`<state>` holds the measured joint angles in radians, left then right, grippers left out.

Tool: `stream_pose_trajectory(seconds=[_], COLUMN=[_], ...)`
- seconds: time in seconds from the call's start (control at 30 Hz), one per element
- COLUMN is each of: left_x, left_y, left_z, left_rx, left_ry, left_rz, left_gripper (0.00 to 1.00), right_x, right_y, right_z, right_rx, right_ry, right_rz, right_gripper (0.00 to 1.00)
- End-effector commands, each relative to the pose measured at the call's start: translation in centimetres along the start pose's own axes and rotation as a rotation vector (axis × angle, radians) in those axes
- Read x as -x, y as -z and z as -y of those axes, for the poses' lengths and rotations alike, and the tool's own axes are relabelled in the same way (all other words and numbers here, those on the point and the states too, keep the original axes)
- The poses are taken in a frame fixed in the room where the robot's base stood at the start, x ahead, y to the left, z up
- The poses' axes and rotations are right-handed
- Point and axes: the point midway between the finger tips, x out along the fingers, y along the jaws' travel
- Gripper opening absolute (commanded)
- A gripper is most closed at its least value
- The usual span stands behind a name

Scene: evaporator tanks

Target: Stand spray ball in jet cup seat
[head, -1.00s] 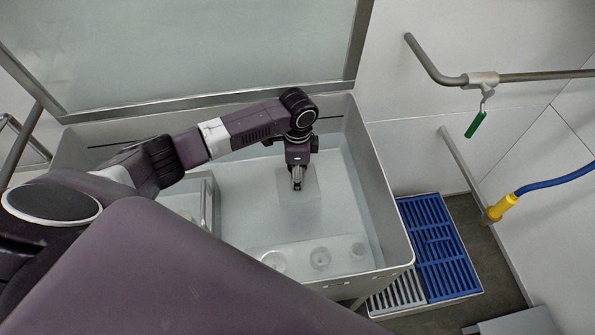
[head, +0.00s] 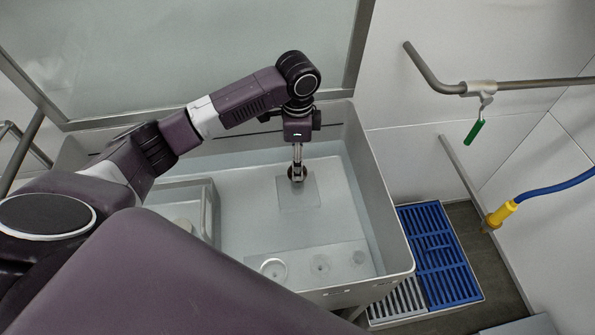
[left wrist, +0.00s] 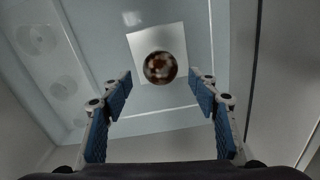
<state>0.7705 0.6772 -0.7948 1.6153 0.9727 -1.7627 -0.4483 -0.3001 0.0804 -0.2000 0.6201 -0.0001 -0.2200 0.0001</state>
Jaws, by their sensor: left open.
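The spray ball (left wrist: 160,67), a dark brown ball with pale patches, shows in the left wrist view over a pale square pad (left wrist: 142,42). Three round seats (head: 273,269) (head: 320,264) (head: 360,257) lie in a row on a plate at the tank's near side; I cannot tell which is the jet cup seat. My right gripper is out of view.
The tank's pale wall (head: 386,205) surrounds the work area. A metal-framed compartment (head: 207,212) stands at its left. A raised glass lid (head: 190,50) is behind. Blue grating (head: 437,250) and a yellow hose nozzle (head: 500,214) are outside to the right. The tank floor between pad and seats is clear.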

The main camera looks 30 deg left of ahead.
Motion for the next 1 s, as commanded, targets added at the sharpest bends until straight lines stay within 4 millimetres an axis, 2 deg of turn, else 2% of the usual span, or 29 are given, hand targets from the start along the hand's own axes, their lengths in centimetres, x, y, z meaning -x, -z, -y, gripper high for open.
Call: stream_pose_trajectory(seconds=[0.1,0.23,0.8,0.87,1.0], left_x=[1.7,2.6,2.9,3.3,5.6], left_y=[0.0,0.0,0.0,0.0,0.0], left_z=[0.1,0.0,0.0,0.0,0.0], left_rx=[0.001,0.002,0.001,0.001,0.001], left_ry=[0.001,0.000,0.000,0.000,0.000], left_rz=[-0.001,0.001,0.000,0.000,0.000], left_gripper=[0.55,0.55,0.55,0.55,0.55], right_x=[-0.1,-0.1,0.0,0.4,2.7], right_y=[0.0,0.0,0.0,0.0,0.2], right_z=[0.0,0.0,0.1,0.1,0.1], right_rx=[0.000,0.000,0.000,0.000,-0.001], right_ry=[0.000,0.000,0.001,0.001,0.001], right_rz=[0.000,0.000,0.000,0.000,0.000], right_gripper=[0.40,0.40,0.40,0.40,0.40])
